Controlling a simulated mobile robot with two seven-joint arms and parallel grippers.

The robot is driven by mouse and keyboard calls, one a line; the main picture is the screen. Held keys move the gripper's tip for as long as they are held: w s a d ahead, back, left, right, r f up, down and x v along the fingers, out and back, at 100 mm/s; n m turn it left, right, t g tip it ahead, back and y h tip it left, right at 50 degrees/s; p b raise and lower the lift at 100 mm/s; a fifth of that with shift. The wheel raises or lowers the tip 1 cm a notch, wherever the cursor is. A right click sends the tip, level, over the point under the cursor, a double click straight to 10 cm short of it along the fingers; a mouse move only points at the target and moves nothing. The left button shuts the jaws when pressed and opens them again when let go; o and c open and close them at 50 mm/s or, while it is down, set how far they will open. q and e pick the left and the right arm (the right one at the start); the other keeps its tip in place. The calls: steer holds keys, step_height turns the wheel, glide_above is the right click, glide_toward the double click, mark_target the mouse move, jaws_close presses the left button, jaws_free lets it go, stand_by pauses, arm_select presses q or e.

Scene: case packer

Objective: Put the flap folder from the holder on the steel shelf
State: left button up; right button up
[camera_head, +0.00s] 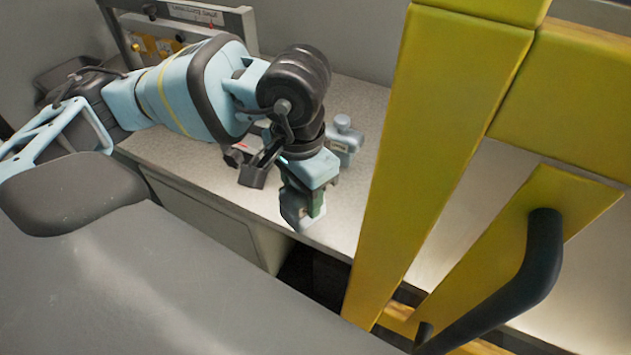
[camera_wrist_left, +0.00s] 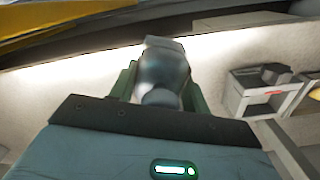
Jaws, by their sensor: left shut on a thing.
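My left gripper (camera_head: 303,208) hangs over the front part of the pale counter, pointing down. It is shut on a grey, metallic-looking piece, the flap folder (camera_head: 296,217). In the left wrist view the flap folder (camera_wrist_left: 163,72) sits between the green fingers (camera_wrist_left: 160,92), with a rounded body and a blocky grey end. A grey box with a red mark, which looks like the holder (camera_wrist_left: 262,92), stands to the right there, apart from the gripper. I cannot tell for certain which surface is the steel shelf. My right gripper is not in view.
A yellow frame (camera_head: 440,130) with a black handle (camera_head: 535,270) stands close to the right of the gripper. A grey knobbed device (camera_head: 343,138) stands on the pale counter (camera_head: 200,168) behind the gripper. A rack with a label (camera_head: 195,14) is at the back left.

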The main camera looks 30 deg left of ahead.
arm_select(q)
steer(key=shift+w+a+f+p, duration=0.1)
steer(key=shift+w+f+p, duration=0.05)
steer(key=shift+w+f, duration=0.6)
steer(key=shift+w+a+f+p, duration=0.1)
steer(key=shift+w+f+p, duration=0.1)
steer(key=shift+w+f, duration=0.55)
steer(key=shift+w+a+f+p, duration=0.15)
steer(key=shift+w+f, duration=0.3)
steer(key=shift+w, duration=0.6)
steer(key=shift+d, duration=0.1)
steer(key=shift+f, duration=0.15)
steer(key=o, duration=1.3)
step_height(320, 180, up, 12)
steer(key=shift+r+b, duration=0.15)
steer(key=shift+b, duration=0.35)
